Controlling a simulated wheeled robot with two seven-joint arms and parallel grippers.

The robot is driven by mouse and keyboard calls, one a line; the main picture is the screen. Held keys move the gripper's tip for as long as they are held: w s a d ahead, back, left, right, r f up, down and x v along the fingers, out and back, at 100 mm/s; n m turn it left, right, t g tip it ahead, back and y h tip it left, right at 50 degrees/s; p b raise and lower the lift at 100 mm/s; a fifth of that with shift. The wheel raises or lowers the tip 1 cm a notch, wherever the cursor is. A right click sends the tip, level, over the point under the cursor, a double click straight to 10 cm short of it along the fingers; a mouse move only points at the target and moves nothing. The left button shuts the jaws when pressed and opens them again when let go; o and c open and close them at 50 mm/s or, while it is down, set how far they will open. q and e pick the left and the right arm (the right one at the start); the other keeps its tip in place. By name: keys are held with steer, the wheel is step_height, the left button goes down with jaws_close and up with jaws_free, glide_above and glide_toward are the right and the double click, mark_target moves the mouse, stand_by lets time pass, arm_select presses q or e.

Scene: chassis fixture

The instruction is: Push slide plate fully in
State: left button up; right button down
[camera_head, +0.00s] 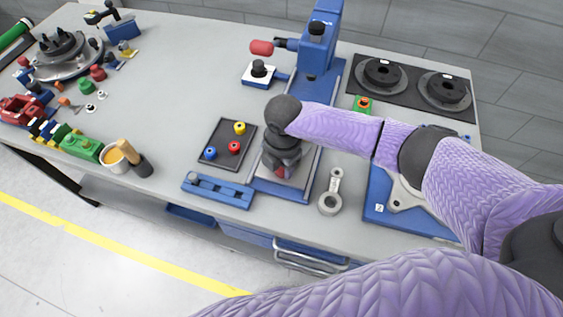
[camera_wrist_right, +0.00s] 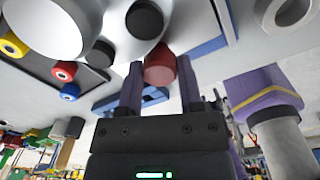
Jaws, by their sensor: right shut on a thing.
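The slide plate (camera_head: 300,181) is a light grey metal plate in the blue base of the press fixture (camera_head: 318,45), at the base's near end. My right gripper (camera_head: 281,172) is over the plate, pointing down. In the right wrist view (camera_wrist_right: 160,88) its two fingers are shut on the red knob (camera_wrist_right: 160,62) at the plate's near edge. In the head view the wrist hides much of the plate and most of the knob (camera_head: 280,171). How far the plate sits in its rails cannot be told. My left gripper is not in view.
A dark tray (camera_head: 218,160) with red, blue and yellow pieces lies left of the base. A blue bar fixture (camera_head: 218,191) is at the front edge. A grey connecting rod (camera_head: 331,194) lies to the right. The red press handle (camera_head: 262,47) sticks out left at the back.

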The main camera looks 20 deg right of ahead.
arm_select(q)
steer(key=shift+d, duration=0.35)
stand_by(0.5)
